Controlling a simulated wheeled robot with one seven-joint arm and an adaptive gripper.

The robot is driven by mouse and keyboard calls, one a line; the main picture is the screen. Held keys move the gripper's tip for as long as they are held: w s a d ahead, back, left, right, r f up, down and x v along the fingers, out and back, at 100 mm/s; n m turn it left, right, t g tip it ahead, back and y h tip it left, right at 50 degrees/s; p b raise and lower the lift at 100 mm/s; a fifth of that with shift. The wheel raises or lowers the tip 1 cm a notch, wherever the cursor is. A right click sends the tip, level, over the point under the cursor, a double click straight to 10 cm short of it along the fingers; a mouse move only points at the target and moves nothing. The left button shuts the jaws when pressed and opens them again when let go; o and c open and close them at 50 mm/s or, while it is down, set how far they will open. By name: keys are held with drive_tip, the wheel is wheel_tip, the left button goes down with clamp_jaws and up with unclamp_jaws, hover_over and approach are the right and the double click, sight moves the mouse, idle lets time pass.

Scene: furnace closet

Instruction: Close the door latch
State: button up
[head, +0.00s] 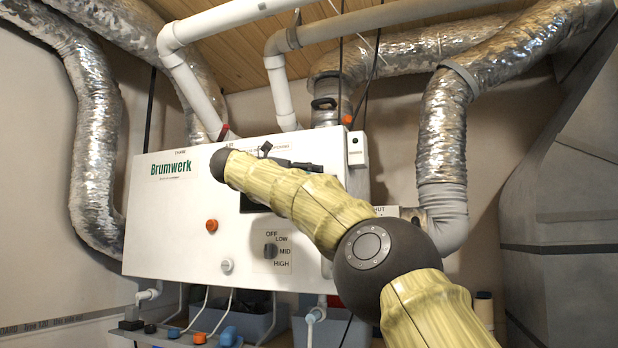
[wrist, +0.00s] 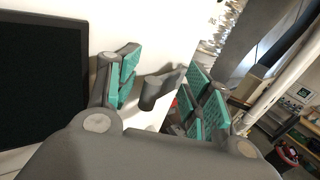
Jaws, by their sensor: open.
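In the wrist view, a grey latch handle (wrist: 160,88) stands out from the white front of the wall unit, near its edge. My gripper (wrist: 163,92) is open, with teal-padded fingers on either side of the handle. The handle appears between the fingers; I cannot tell whether either pad touches it. In the head view, the white Brumwerk unit (head: 175,215) hangs on the wall. My arm crosses its right half and hides the latch area; the gripper cannot be made out clearly there.
A dark screen (wrist: 40,75) is left of my gripper in the wrist view. The unit's front has an orange button (head: 211,225) and a rotary knob (head: 270,251). Silver ducts (head: 443,130) and white pipes (head: 195,95) run around it. Blue bins (head: 245,322) sit below.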

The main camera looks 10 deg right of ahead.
drive_tip(key=v, duration=0.7)
drive_tip(key=shift+a, duration=0.35)
drive_tip(key=shift+s, duration=0.1)
